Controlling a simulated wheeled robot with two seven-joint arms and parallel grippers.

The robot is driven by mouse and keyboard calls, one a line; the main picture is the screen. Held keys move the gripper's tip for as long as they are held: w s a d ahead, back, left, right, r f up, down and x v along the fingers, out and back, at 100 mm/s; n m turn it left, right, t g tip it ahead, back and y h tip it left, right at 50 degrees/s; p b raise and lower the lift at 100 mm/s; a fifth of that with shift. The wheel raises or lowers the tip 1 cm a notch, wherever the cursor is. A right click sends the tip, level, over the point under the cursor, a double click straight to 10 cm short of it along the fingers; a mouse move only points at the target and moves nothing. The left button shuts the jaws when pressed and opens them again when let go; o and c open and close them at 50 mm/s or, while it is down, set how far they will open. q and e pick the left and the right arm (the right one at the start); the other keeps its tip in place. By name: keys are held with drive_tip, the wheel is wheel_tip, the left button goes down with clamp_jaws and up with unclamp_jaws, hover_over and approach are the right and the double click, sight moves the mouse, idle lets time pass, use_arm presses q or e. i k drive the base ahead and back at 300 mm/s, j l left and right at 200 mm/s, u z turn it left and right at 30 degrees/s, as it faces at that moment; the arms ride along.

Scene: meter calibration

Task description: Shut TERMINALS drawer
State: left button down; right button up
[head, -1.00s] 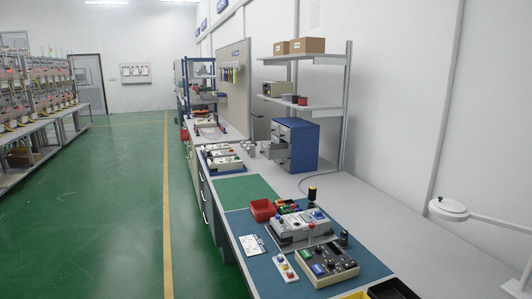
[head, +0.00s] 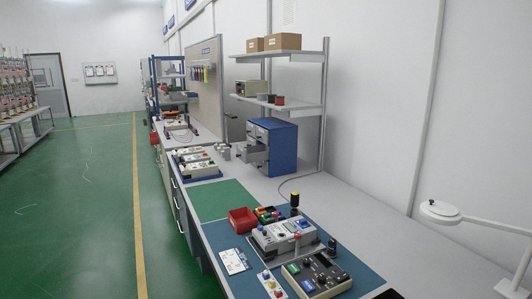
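A blue drawer cabinet (head: 284,146) with grey drawer fronts stands on the long bench, below the shelves. One lower drawer (head: 254,155) sticks out to the left of the cabinet, open. The drawers above it look shut. The labels are too small to read, so I cannot tell which drawer is TERMINALS. Neither of my grippers is in view.
The bench holds a green mat (head: 226,200), a red bin (head: 242,220), a grey meter unit (head: 284,238) and a black panel (head: 317,275) nearer me. A lamp arm (head: 480,224) reaches in at right.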

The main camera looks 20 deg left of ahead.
sight(254, 152)
drive_tip(key=i+j+z, duration=0.15)
drive_tip(key=j, duration=0.35)
drive_tip(key=i+j+z, duration=0.2)
drive_tip(key=j, duration=0.35)
drive_tip(key=i+j+z, duration=0.15)
drive_tip(key=j, duration=0.4)
drive_tip(key=j+z, duration=0.15)
drive_tip(key=j, duration=0.45)
drive_tip(key=i, duration=0.05)
